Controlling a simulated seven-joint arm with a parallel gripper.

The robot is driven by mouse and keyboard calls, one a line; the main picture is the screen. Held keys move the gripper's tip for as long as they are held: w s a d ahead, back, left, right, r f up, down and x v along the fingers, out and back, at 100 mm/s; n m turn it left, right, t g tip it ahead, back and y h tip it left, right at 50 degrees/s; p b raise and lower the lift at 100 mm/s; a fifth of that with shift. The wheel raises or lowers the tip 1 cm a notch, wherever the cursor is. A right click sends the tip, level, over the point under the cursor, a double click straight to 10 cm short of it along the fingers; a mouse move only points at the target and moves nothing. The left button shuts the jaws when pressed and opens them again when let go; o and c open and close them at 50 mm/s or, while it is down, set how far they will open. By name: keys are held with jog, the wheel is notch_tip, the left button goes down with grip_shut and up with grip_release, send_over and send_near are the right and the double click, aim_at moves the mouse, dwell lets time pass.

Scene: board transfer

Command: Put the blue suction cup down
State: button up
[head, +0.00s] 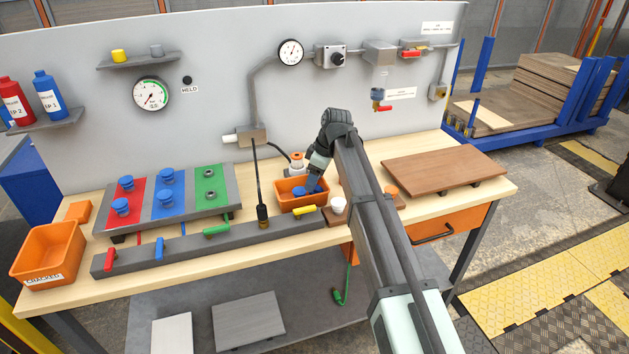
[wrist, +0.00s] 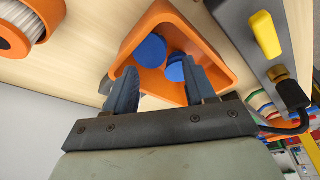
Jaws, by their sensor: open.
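Two blue suction cups lie in the small orange bin (head: 301,206); in the wrist view, one blue cup (wrist: 151,49) is at the left and another blue cup (wrist: 175,70) is partly behind my right finger. My gripper (wrist: 158,78) is open, its two dark blue fingers pointing into the orange bin (wrist: 190,22). Neither cup is gripped between the fingers. In the head view my gripper (head: 314,182) is at the bin's right side, by a blue cup (head: 299,191). Several more blue cups (head: 167,176) stand on the red and blue panels.
An orange bin marked CRACKED (head: 48,252) stands at the left end of the bench. A grey rail with coloured valve handles (head: 217,230) runs along the front. A brown board (head: 443,171) lies at the right.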

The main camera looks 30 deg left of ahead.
jog(key=v, duration=1.2)
